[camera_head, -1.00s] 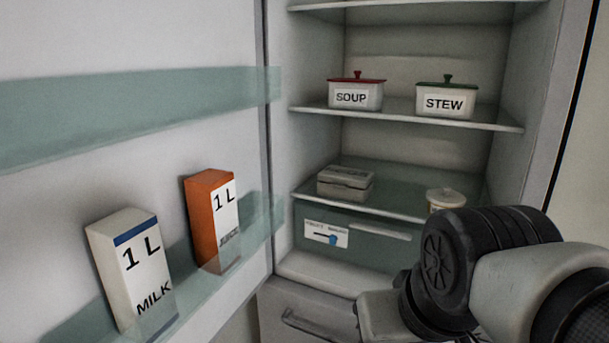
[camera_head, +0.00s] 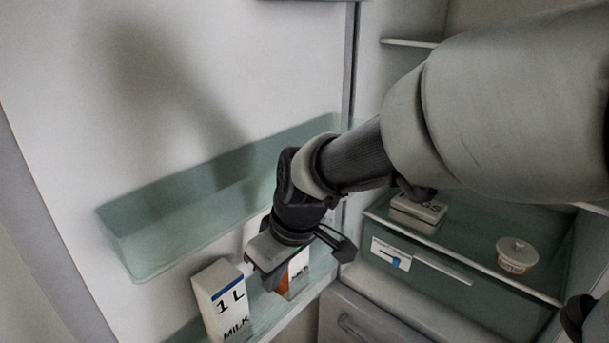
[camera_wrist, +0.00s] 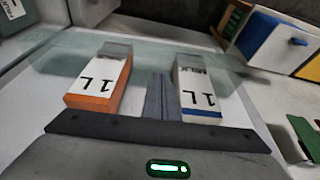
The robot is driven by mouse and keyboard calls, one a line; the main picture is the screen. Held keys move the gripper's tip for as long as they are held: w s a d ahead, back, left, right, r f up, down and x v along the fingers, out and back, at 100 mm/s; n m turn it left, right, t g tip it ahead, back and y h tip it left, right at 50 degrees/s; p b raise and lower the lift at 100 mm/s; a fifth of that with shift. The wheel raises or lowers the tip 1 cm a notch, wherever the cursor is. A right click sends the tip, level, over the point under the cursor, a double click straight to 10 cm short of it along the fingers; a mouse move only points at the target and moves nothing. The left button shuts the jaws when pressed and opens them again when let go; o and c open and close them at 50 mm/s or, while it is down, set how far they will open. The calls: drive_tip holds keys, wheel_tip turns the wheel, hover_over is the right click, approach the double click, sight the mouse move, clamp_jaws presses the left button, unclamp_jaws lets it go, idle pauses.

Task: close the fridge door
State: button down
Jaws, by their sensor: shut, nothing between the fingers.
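The fridge door (camera_head: 250,60) stands open on the left in the head view, its inner face and shelves showing. My gripper (camera_head: 268,283) reaches over the lower door shelf, close to the cartons there. In the wrist view its fingers (camera_wrist: 160,97) are shut and empty, pointing between the orange juice carton (camera_wrist: 100,82) and the white milk carton (camera_wrist: 196,92). The milk carton (camera_head: 222,302) leans a little in the head view. The juice carton (camera_head: 297,272) is partly hidden behind my gripper. I cannot tell whether my gripper touches the door.
The upper door shelf (camera_head: 190,215) juts out left of my arm. The fridge interior on the right holds a grey box (camera_head: 418,212) and a lidded tub (camera_head: 516,256) above a clear drawer. A lower drawer with a handle (camera_head: 357,328) is below. My arm covers much of the interior.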

drive_tip(key=x, duration=0.7)
drive_tip(key=shift+w+f+b, duration=0.1)
drive_tip(key=shift+f+b, duration=0.15)
drive_tip(key=shift+b, duration=0.15)
